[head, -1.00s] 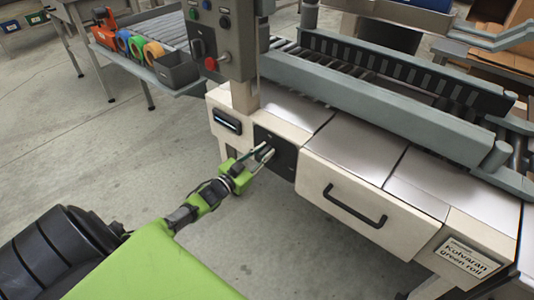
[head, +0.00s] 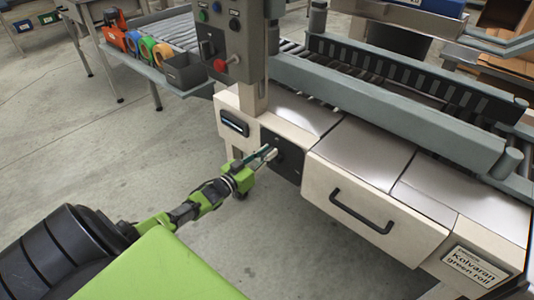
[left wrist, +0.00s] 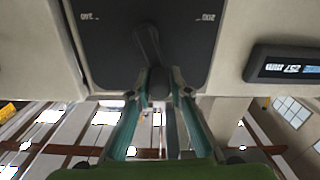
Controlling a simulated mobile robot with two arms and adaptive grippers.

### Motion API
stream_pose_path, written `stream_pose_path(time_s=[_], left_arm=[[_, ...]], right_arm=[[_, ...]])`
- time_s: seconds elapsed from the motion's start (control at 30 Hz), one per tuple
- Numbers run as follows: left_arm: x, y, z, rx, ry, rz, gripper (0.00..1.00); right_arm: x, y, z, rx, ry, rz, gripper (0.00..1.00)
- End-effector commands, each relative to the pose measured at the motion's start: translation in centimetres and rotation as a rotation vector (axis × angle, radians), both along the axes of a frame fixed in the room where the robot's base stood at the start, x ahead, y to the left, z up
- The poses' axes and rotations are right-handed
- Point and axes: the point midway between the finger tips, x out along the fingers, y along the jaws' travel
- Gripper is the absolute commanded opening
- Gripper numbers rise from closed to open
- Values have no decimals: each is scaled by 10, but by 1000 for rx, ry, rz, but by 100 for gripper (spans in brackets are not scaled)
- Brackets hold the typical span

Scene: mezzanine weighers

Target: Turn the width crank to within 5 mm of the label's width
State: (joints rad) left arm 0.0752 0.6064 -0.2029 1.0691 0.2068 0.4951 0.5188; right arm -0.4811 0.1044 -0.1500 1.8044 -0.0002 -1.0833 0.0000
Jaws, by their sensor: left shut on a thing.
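The width crank (left wrist: 147,45) is a dark arm on a black panel (head: 285,160) in the cream machine front. In the left wrist view it hangs from the panel's middle with its knob at the lower end. My left gripper (left wrist: 159,82) is shut on that knob, one finger on each side. In the head view the left gripper (head: 270,155) reaches the panel from the left and hides most of the crank. A dark display (head: 234,122) sits beside the panel; its digits are upside down and hard to read in the left wrist view (left wrist: 290,65). My right gripper is not in view.
A plate reading "Kolvaran green roll" (head: 474,265) is at the machine's right front. A drawer with a black handle (head: 360,211) is right of the panel. A control box with a red button (head: 220,65) stands above.

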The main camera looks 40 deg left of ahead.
Motion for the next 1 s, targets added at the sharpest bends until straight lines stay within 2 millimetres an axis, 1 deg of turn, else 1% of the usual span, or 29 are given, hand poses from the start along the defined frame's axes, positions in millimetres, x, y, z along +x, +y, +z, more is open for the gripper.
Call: stream_pose_path(time_s=[0.1, 0.13, 0.17, 0.43, 0.5, 0.63, 0.77, 1.0], left_arm=[[-1, 1, -2, 3, 5, 3, 0], [-1, 1, -2, 3, 5, 3, 26], [-1, 1, -2, 3, 5, 2, 33], [-1, 0, -2, 2, 3, 0, 33], [-1, 0, -2, 2, 3, 0, 33], [-8, 0, -3, 1, 5, 0, 33], [-25, 1, -3, 2, 6, -2, 33], [-69, 5, -3, 3, 7, -1, 33]], right_arm=[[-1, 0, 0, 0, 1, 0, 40], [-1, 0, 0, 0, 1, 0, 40], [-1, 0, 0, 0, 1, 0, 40], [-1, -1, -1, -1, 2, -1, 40], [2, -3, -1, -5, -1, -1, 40], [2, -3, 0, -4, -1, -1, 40], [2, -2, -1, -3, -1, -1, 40], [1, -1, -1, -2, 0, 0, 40]])
